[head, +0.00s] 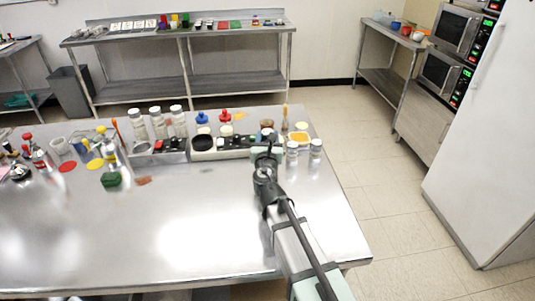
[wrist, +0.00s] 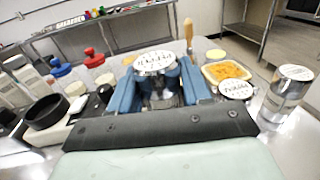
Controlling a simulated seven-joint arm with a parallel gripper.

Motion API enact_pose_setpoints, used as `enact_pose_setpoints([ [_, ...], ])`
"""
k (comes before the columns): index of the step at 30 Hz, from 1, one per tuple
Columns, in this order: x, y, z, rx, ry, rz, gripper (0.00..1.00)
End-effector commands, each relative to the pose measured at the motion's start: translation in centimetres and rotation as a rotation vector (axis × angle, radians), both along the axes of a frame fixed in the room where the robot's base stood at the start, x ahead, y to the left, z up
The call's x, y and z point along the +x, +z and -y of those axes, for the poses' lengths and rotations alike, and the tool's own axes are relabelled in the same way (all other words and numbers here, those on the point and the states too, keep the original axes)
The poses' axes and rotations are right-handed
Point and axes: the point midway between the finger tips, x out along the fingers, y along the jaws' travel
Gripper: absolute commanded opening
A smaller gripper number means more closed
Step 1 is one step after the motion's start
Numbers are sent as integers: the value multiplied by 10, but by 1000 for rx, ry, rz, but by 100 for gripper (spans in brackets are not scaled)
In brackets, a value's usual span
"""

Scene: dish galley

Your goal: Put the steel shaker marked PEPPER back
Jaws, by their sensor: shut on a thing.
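My gripper (wrist: 155,85) has its blue fingers closed on a steel shaker (wrist: 157,65) with a white lettered top, seen in the wrist view. I cannot read its lettering surely. In the head view my gripper (head: 268,155) is at the steel table's right part, and the held shaker is not clear there. Two other steel shakers stand to its right: one (head: 292,149) near the gripper and one (head: 316,147) farther right. In the wrist view their white tops also show, on the nearer shaker (wrist: 237,90) and the farther shaker (wrist: 292,92). Their lettering is too small to read surely.
A tub of orange food (wrist: 228,72) stands just behind the shakers. A black round cup (wrist: 46,113) and a pale tray (head: 205,154) lie to the left. Tall white-topped jars (head: 158,121) stand farther left. The table's front middle (head: 190,235) is clear.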

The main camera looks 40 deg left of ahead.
Motion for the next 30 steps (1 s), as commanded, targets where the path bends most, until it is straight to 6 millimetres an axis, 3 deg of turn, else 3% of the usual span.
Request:
enact_pose_setpoints([
  [18, 0, -53, 0, -2, -1, 1, 15],
  [30, 0, -57, 0, 1, -1, 1, 15],
])
